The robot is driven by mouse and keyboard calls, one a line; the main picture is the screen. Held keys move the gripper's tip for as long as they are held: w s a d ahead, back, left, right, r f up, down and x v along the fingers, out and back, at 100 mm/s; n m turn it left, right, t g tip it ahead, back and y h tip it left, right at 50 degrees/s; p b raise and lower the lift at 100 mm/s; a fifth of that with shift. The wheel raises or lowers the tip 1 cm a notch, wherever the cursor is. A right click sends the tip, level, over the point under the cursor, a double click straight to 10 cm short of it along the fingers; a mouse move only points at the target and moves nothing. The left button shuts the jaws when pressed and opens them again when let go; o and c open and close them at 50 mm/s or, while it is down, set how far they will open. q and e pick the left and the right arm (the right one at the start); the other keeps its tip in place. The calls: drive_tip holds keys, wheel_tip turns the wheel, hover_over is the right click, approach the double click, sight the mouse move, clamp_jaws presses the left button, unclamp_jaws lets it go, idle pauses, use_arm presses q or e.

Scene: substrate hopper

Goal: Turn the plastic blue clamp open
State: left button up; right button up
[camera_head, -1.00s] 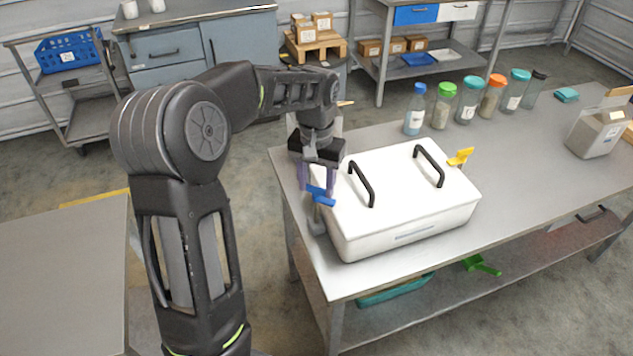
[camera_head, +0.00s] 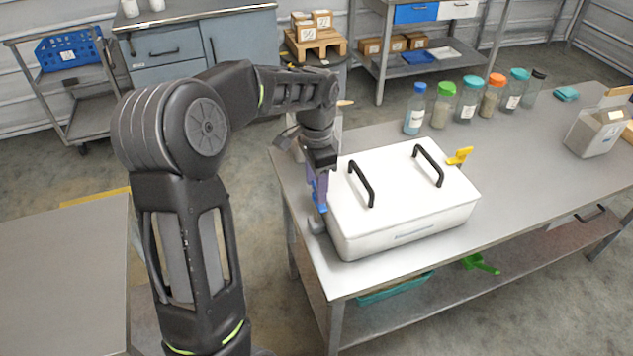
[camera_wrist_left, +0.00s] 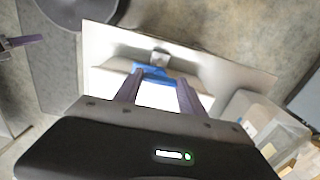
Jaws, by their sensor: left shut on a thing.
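The blue clamp (camera_head: 319,206) sits at the near left end of the white lidded box (camera_head: 405,200), on a grey mount at the table edge. My left gripper (camera_head: 318,192), with purple fingers, reaches down on it from above and is shut on it. The fingers hide much of the clamp in the head view. In the left wrist view the blue clamp (camera_wrist_left: 152,73) shows at the fingertips, in front of the white box. A purple finger-like part at the left edge of that view seems to be my right gripper (camera_wrist_left: 24,41); its opening is unclear.
The box lid has two black handles and a yellow clamp (camera_head: 460,156) at its far end. Several bottles (camera_head: 470,100) stand along the back of the table (camera_head: 540,160). A grey container (camera_head: 596,133) is at right. A green clamp (camera_head: 481,264) lies on the lower shelf.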

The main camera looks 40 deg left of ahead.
use_arm(q)
drive_tip(key=shift+m, duration=0.3)
drive_tip(key=o, duration=1.4)
drive_tip(key=shift+c, duration=0.2)
drive_tip(key=shift+r, duration=0.1)
wheel_tip(320, 180, up, 8)
drive_tip(key=shift+f+b, duration=0.15)
drive_tip(key=shift+b, duration=0.15)
